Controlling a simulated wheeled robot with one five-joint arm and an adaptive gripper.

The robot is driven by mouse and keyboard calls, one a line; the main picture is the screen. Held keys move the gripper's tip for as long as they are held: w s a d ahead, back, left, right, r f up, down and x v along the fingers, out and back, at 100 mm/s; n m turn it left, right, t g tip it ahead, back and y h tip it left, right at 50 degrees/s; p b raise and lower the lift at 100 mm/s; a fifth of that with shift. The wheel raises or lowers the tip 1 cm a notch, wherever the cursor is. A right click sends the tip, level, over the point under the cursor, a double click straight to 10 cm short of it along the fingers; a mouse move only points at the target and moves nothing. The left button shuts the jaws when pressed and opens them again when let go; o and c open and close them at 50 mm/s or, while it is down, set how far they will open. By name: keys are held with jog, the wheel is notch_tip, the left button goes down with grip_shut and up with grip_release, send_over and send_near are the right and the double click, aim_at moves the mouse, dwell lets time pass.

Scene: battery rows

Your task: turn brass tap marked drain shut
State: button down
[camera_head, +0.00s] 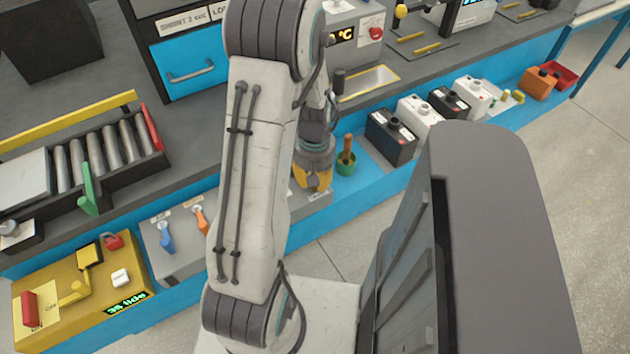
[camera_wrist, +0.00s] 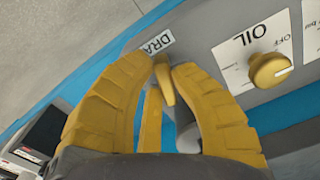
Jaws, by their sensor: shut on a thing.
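The brass tap (camera_wrist: 164,80) shows in the wrist view as a short brass lever between my fingertips. A white label (camera_wrist: 159,45) reading "DRA", partly covered, is just beyond it on the grey panel. My gripper (camera_wrist: 163,72) has its yellow fingers on either side of the lever, closed on it. How far the tap is turned I cannot tell. In the head view my gripper (camera_head: 313,180) points down at the front of the bench, right of my arm, and hides the tap.
A brass knob (camera_wrist: 268,70) marked OIL is close to the right. In the head view, blue (camera_head: 165,237) and orange (camera_head: 200,218) levers are to the left. A green pot (camera_head: 346,163) and several batteries (camera_head: 391,138) are to the right. Open floor lies in front.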

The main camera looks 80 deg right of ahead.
jog(key=m, duration=0.2)
jog(key=m+b, duration=0.1)
jog(key=m, duration=0.1)
jog(key=shift+w+a+f+m, duration=0.1)
jog(key=shift+a+f+m, duration=0.05)
jog(key=shift+m, duration=0.15)
jog(key=shift+w+a+m+b, duration=0.1)
jog(key=shift+m+b, duration=0.6)
jog(key=shift+m, duration=1.1)
jog(key=c, duration=1.1)
grip_release()
jog(key=shift+o, duration=0.2)
notch_tip(320, 180, up, 12)
jog(key=shift+r, duration=0.2)
jog(key=shift+c, duration=0.4)
